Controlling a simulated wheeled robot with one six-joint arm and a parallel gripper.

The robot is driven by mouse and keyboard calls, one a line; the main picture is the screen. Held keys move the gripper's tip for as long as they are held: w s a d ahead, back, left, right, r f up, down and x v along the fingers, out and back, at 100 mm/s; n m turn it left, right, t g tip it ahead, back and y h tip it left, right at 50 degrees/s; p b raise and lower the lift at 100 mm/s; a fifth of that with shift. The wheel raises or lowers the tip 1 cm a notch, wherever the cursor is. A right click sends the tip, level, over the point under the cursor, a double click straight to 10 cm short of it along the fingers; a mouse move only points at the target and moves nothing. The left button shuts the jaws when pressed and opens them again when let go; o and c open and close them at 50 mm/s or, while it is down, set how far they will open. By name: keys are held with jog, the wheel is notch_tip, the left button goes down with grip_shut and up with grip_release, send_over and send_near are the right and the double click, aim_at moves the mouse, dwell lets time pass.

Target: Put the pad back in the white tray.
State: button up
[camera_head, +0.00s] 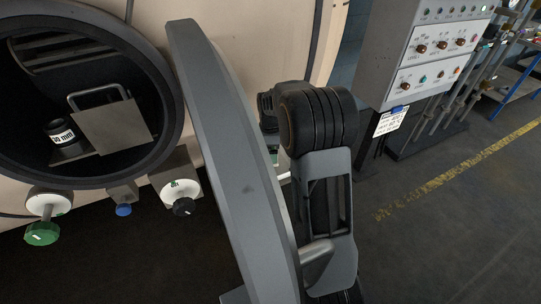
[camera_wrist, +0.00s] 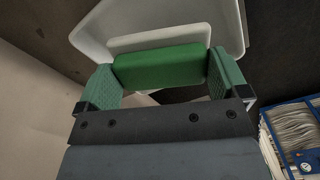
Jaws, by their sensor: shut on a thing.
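The pad, a green block with a white layer on its far side, (camera_wrist: 158,68) is in the wrist view between the two green ribbed fingers of my gripper (camera_wrist: 164,66). My gripper is shut on it from both sides. The white tray (camera_wrist: 92,32) lies just beyond the pad, with its raised walls showing left and right. The pad overlaps the tray's near part in the picture; I cannot tell whether it touches the tray floor. In the head view my arm hides the gripper and most of what is around it.
In the wrist view a blue rack with white sheets (camera_wrist: 297,130) stands at the lower right. In the head view a round machine opening (camera_head: 90,70) is at left, with valve knobs (camera_head: 181,192) below it. A grey control cabinet (camera_head: 437,45) stands at right; the floor before it is clear.

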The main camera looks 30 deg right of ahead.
notch_tip(320, 180, down, 4)
jog(key=shift+r, duration=0.25)
jog(key=o, duration=0.5)
jog(key=shift+r, duration=0.15)
notch_tip(320, 180, up, 12)
jog(key=shift+f, duration=0.1)
dwell(0.5)
